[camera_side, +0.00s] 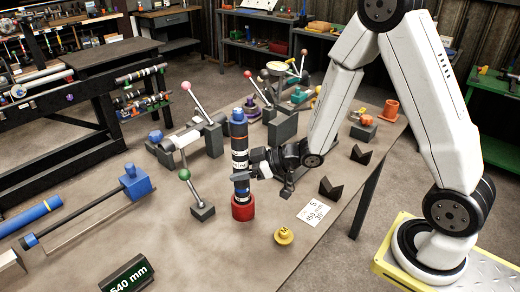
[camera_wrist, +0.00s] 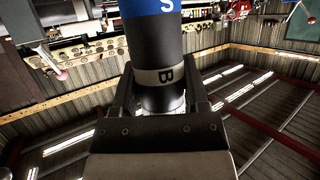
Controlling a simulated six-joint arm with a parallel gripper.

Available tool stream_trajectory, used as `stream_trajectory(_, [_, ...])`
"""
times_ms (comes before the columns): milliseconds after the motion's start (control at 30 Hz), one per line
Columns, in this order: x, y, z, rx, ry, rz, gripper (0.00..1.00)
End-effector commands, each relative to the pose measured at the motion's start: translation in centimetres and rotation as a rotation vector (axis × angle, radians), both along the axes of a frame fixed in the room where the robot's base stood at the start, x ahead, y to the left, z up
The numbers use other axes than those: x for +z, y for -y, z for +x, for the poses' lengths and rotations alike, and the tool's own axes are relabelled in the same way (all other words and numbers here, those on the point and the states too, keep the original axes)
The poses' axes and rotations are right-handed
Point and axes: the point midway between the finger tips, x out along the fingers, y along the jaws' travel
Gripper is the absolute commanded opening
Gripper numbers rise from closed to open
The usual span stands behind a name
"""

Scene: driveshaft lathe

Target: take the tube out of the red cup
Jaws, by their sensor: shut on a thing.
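The tube (camera_side: 239,145) is black with blue bands and pale rings, and stands upright at the middle of the side view. The red cup (camera_side: 243,210) is on the table directly below it. The tube's lower end reaches the cup's mouth; I cannot tell how deep it sits. My gripper (camera_side: 243,175) comes in from the right and is shut on the tube above the cup. In the wrist view the tube (camera_wrist: 160,60) rises between the two fingers of my gripper (camera_wrist: 160,100), showing a blue band and a grey ring marked B. The cup is not visible there.
A green-knobbed lever (camera_side: 185,175) stands close left of the cup. A yellow knob (camera_side: 284,236) and a white card (camera_side: 313,210) lie to the right. Black V-blocks (camera_side: 329,188) and a blue-ended shaft (camera_side: 85,205) are also on the table (camera_side: 215,255). The front middle is clear.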

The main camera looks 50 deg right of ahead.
Motion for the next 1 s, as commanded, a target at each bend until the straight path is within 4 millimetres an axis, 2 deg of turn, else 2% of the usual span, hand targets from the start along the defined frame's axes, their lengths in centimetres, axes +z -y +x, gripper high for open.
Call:
stream_trajectory(267, [0.9,0.0,0.1,0.000,0.007,0.001,0.00])
stream_trajectory(467, [2.4,0.0,0.1,0.001,0.007,0.000,0.00])
stream_trajectory(1000, [8.1,0.0,0.1,0.001,0.009,0.001,0.00])
